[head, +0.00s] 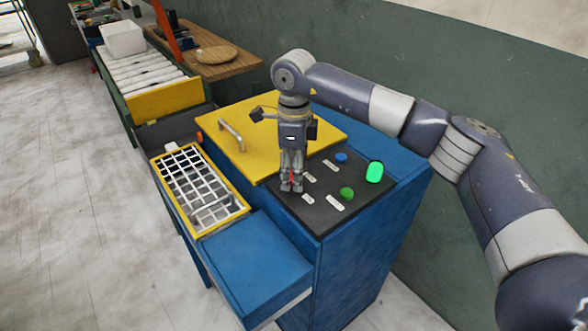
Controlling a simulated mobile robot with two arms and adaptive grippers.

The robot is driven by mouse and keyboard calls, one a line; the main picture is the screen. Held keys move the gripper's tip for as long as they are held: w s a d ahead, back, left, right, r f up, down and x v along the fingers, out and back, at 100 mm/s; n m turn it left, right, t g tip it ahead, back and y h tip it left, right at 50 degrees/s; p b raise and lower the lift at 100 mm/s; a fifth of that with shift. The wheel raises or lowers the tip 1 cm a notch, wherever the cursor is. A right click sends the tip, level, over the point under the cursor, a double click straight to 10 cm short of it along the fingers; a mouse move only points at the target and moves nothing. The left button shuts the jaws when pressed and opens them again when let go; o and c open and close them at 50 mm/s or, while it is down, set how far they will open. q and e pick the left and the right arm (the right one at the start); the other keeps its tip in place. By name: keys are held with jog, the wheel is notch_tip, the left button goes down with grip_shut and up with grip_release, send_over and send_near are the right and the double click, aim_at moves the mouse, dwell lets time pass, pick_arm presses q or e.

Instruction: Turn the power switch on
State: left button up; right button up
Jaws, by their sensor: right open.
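The dark control panel (325,215) sits on top of the blue press cabinet (365,240). It carries a blue button (341,158), a green button (347,193), a bright green lamp (375,172) and several small white labels. My right gripper (291,187) points straight down over the panel's left part, its fingertips at or just above the surface. A small bit of red shows at its fingers; I cannot tell whether it belongs to the power switch. No switch is clearly visible, and the gripper hides part of the panel. My left gripper is not in view.
A yellow lid (250,120) with a metal handle (231,136) lies behind the panel. A yellow-framed grid tray (198,186) and a blue ledge (250,262) are at the front left. A roller conveyor (145,75) with a white bin (122,39) stands farther back. The floor at left is clear.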

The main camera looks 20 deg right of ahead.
notch_tip(320, 180, up, 12)
dwell(0.4)
jog(key=shift+f, duration=0.1)
dwell(0.3)
